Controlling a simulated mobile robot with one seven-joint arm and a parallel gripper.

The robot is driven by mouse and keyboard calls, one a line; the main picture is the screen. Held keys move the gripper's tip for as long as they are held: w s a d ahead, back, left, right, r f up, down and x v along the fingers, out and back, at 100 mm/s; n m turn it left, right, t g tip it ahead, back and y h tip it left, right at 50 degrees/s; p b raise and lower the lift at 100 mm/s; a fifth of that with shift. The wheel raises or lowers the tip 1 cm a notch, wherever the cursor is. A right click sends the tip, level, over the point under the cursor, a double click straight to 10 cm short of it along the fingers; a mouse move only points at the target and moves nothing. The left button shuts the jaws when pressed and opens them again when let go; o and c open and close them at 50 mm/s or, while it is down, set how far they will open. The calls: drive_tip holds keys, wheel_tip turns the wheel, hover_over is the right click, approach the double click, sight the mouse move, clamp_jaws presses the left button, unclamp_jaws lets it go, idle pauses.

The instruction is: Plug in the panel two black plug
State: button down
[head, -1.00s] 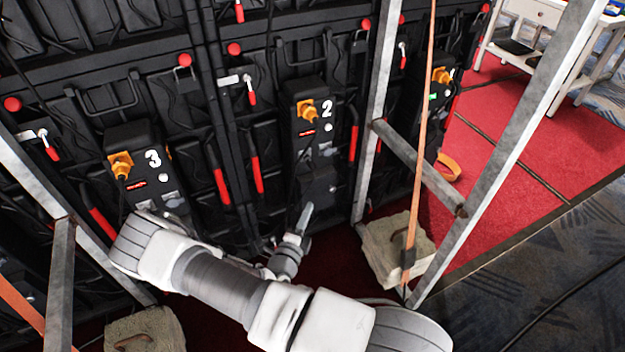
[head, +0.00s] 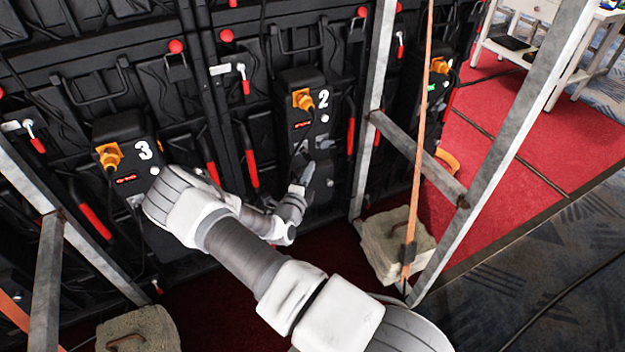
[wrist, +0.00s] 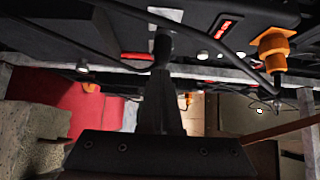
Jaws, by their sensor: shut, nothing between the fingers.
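The panel two box (head: 318,120) is black with a white "2", and an orange plug (head: 303,99) sits in its upper part. A dark cable hangs from that plug. My gripper (head: 306,172) is in front of the lower part of this box, pointing up at it. In the wrist view my gripper (wrist: 160,85) is shut and reaches up to a dark rounded piece (wrist: 163,46) under the panel. I cannot tell if that piece is the black plug or if the fingers touch it. The orange plug (wrist: 273,48) hangs to the right there.
The panel three box (head: 128,150) is at left, partly behind my arm. Metal frame posts (head: 375,80) and an orange strap (head: 422,130) stand at right, above a sandbag-like weight (head: 390,240). Dark cables (wrist: 225,60) cross the wrist view. Red carpet lies open at right.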

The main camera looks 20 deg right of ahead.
idle(0.3)
drive_tip(key=shift+w, duration=0.95)
drive_tip(key=shift+r, duration=0.1)
